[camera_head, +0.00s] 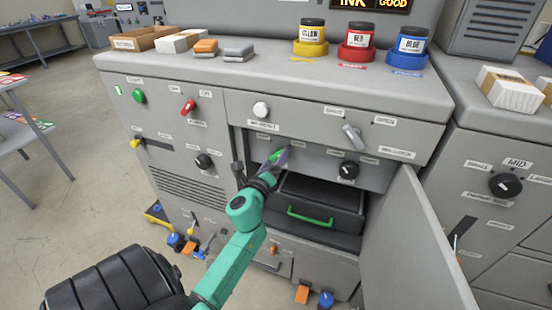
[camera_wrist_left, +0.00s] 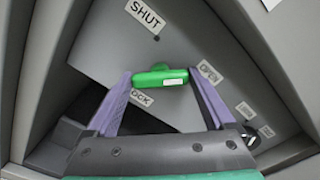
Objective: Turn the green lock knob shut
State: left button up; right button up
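The green lock knob (camera_wrist_left: 161,76) is a short bar on the grey panel, lying level in the left wrist view. A pale mark sits on its right end, which points toward the OPEN label (camera_wrist_left: 208,71). The SHUT label (camera_wrist_left: 146,16) is up and to the left. My left gripper (camera_wrist_left: 161,80) is spread wide, with one purple finger at each end of the bar. The fingertips are very close to the bar's ends; I cannot tell whether they touch. In the head view my left gripper (camera_head: 279,157) reaches the panel and partly hides the knob. My right gripper does not show.
Below the knob is an open bay with a dark drawer and a green handle (camera_head: 310,216). An open grey door (camera_head: 415,245) stands at its right. A black knob (camera_head: 348,170) and a grey lever (camera_head: 353,136) are nearby on the right. Ink jars stand on top.

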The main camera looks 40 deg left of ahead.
pick_arm(q)
jog(key=shift+n, duration=0.5)
jog(key=n, duration=0.3)
jog(key=shift+n+p, duration=0.3)
jog(key=shift+n, duration=0.1)
jog(key=n+p, duration=0.1)
jog(key=n, duration=0.3)
jog(key=shift+n, duration=0.3)
jog(key=n+p, duration=0.2)
jog(key=n, duration=0.3)
jog(key=shift+n+p, duration=0.85)
jog(key=shift+n, duration=0.85)
jog(key=shift+f, duration=0.1)
jog(key=o, duration=1.1)
